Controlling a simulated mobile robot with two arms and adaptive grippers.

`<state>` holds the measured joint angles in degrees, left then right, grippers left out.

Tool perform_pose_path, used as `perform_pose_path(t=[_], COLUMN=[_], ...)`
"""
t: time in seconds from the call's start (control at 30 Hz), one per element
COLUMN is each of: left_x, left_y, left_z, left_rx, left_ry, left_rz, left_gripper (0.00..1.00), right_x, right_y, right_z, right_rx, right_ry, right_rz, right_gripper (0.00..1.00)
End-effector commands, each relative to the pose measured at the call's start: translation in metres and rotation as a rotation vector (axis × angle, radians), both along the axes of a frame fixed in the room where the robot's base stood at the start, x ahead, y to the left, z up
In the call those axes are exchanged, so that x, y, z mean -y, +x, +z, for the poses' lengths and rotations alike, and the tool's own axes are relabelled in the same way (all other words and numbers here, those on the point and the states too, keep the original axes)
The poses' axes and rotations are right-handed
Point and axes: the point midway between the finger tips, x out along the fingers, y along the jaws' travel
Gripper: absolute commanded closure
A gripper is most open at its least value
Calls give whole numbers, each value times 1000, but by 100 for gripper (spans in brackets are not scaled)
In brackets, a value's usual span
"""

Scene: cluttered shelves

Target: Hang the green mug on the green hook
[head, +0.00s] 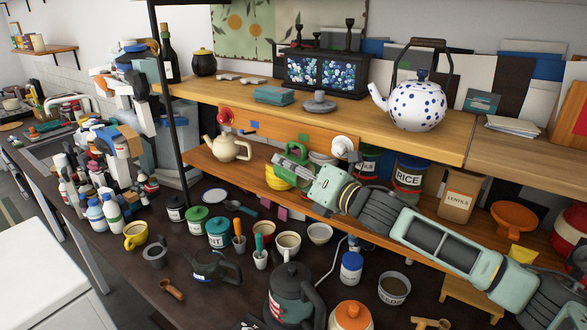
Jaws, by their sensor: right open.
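A green mug (297,149) is at the front of the wooden rail (270,133) under the upper shelf, partly hidden by my right gripper. A small green patch that looks like the green hook (304,136) shows on the rail just above it. I cannot tell whether the mug's handle is around the hook. My right gripper (287,165) reaches in from the lower right, open, with its fingers close to the mug's lower side. Whether they touch is unclear. My left gripper is not in view.
A red mug (225,115) and a white mug (343,146) are at the same rail. A cream teapot (228,149) and yellow bowls (279,177) stand on the lower shelf. A dotted kettle (415,105) stands above. The dark counter below is crowded with jars and mugs.

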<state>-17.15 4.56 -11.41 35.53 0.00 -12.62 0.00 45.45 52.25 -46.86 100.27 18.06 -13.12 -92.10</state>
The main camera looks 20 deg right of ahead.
Motion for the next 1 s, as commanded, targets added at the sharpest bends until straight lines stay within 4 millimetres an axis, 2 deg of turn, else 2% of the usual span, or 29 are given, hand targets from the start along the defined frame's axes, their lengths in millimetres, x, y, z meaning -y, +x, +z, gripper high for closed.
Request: perform_pose_path(t=[0.13,0.23,0.5,0.7,1.0], left_x=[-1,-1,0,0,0], left_y=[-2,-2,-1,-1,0], left_z=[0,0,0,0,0], left_rx=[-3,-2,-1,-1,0], left_ry=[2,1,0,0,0], left_rz=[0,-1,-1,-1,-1], left_gripper=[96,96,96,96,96], right_x=[2,8,30,42,52], right_y=[-3,-13,-60,-85,-104], right_z=[-2,-2,-3,-3,-2], right_rx=[-2,-2,-4,-4,-2], right_ry=[0,-1,-4,-2,0], right_rz=[-1,-2,0,0,0], right_gripper=[31,31,31,31,31])
